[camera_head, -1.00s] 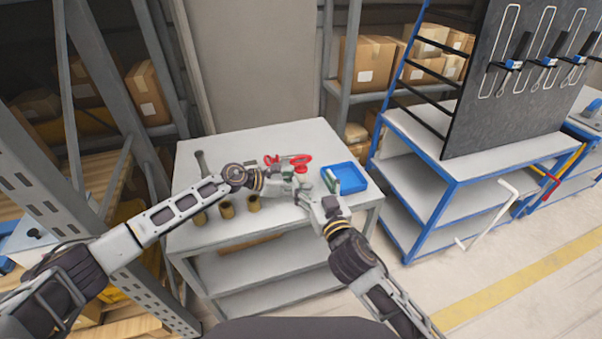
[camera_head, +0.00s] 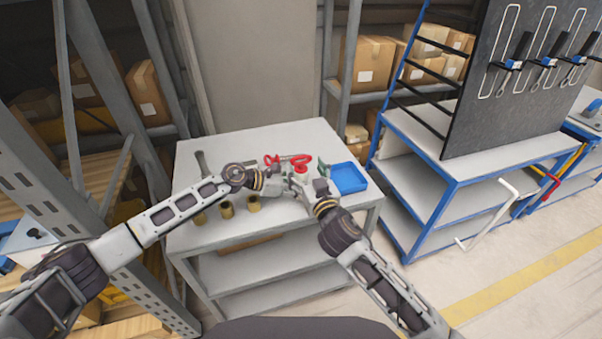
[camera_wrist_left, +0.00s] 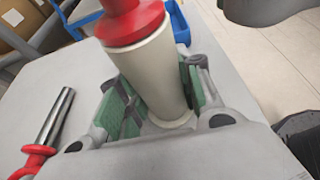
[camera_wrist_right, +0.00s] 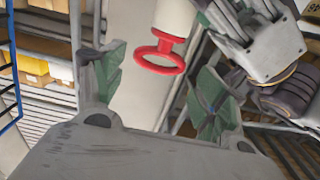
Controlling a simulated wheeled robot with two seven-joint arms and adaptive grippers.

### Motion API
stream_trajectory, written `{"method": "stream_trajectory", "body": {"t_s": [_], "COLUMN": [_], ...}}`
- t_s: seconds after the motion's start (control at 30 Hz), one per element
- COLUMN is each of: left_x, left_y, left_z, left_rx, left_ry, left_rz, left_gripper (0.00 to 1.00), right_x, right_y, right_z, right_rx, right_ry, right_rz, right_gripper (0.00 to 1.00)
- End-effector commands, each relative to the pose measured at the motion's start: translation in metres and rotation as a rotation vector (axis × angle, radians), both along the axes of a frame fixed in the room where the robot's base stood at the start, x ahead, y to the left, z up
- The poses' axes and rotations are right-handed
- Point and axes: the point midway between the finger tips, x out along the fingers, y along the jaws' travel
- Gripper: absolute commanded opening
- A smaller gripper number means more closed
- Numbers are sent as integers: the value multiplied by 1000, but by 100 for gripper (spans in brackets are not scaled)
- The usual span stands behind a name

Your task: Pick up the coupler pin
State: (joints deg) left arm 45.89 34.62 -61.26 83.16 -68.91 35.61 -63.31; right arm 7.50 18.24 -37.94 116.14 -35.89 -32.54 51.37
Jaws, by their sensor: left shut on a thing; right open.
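My left gripper (camera_wrist_left: 155,95) is shut on a cream cylinder (camera_wrist_left: 155,70) with a red collar, its green-padded fingers on either side. In the head view the red top (camera_head: 301,166) of this held thing shows above the grippers. A metal pin with a red handle (camera_wrist_left: 52,122) lies on the table beside my left gripper; its red handle (camera_head: 271,160) shows in the head view. My right gripper (camera_wrist_right: 165,88) is open and empty. A cream body with a red ring (camera_wrist_right: 158,55) shows beyond and between its fingers, apart from them, with my left gripper behind at the upper right.
The grey table (camera_head: 235,150) bears several brown cylinders (camera_head: 227,209) at its front left and a blue tray (camera_head: 348,178) at its right. A dark rod (camera_head: 202,162) lies at the left. A blue-framed shelf unit (camera_head: 440,170) stands to the right.

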Motion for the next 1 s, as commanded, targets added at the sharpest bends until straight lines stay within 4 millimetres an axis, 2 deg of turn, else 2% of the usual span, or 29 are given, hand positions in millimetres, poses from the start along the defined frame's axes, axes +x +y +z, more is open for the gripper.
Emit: {"method": "stream_trajectory", "body": {"t_s": [0.47,1.0], "left_x": [0,0], "left_y": [0,0], "left_z": [0,0], "left_rx": [0,0], "left_ry": [0,0], "left_rz": [0,0], "left_gripper": [9,9], "right_x": [4,41], "right_y": [1,13], "right_z": [-2,-8], "right_rx": [0,0], "right_ry": [1,0], "right_rz": [0,1], "right_gripper": [72,72]}}
